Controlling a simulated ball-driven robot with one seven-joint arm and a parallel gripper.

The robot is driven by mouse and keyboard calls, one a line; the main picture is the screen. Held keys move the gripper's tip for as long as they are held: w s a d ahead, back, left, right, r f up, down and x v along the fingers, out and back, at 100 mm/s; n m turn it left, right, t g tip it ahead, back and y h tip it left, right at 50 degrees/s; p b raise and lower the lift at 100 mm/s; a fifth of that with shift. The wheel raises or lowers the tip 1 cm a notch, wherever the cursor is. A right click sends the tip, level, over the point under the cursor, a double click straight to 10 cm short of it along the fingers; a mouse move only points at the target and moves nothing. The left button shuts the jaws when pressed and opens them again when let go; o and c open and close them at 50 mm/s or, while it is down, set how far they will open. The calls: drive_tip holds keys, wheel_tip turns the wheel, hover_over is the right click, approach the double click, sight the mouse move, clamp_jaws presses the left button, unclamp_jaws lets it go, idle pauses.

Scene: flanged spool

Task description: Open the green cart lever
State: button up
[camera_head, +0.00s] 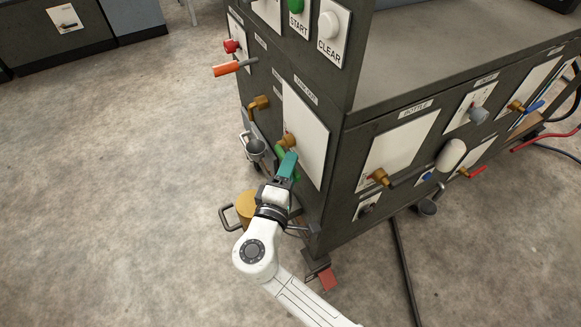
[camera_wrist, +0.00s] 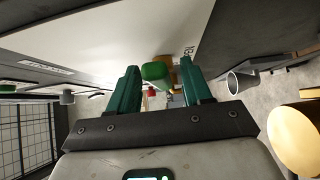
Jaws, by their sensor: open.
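The green lever (camera_head: 281,149) sits on a brass valve (camera_head: 289,139) on a white panel on the near-left face of the dark cart. My gripper (camera_head: 288,166) has teal fingers and is right at the lever, partly covering it in the head view. In the wrist view the green lever (camera_wrist: 155,71) shows end-on between the fingertips of my open gripper (camera_wrist: 161,72), with brass behind it. I cannot tell whether either finger touches it.
An orange-handled lever (camera_head: 228,69) and a grey cup (camera_head: 255,148) are on the same cart face. A brass-coloured cylinder (camera_head: 246,204) is beside my wrist, and it also shows in the wrist view (camera_wrist: 297,138). The floor (camera_head: 110,190) to the left is clear.

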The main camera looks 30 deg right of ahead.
drive_tip(key=shift+w+d, duration=0.3)
drive_tip(key=shift+d, duration=0.05)
clamp_jaws()
idle(0.3)
